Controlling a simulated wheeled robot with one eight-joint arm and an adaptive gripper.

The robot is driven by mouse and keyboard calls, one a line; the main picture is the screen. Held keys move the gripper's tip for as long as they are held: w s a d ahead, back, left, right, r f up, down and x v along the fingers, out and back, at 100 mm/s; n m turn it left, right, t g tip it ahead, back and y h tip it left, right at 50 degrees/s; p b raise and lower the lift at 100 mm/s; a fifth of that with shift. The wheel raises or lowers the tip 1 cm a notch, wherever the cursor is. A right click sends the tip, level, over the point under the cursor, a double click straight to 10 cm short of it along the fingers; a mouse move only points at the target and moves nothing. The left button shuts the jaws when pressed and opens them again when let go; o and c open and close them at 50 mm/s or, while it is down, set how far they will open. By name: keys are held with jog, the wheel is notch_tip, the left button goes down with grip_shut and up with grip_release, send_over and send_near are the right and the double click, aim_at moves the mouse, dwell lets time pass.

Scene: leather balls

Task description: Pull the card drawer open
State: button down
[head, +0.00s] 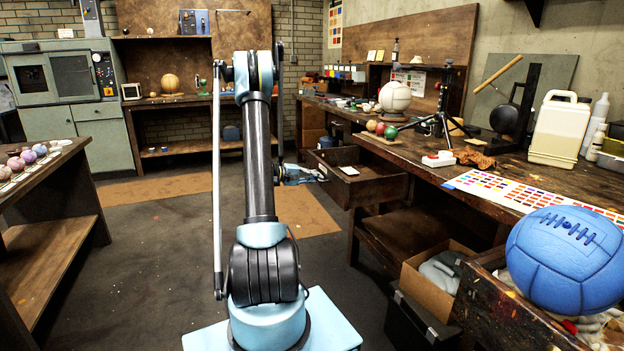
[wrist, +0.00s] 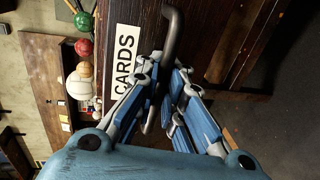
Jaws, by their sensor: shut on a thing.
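The card drawer (head: 378,191) is a dark wooden drawer under the long workbench on the right. It stands pulled out, and its inside shows, with a white item in it. In the wrist view the drawer front (wrist: 200,28) fills the middle, with a white label reading CARDS (wrist: 125,62) and a dark bent handle (wrist: 173,32). My gripper (wrist: 165,92) has its blue and grey fingers closed at the handle's lower part, which they hide. In the head view my gripper (head: 300,175) is small at the drawer's left end, partly behind my arm.
The workbench (head: 455,165) carries several balls, a tripod and a white jug (head: 558,130). A cardboard box (head: 432,278) and a blue ball (head: 566,258) are at the right front. A table (head: 45,185) stands at left. The floor left of the drawer is clear.

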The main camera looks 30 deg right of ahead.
jog(key=shift+w+a, duration=0.1)
jog(key=shift+a, duration=0.2)
jog(key=c, duration=1.7)
grip_release()
jog(key=v, duration=1.2)
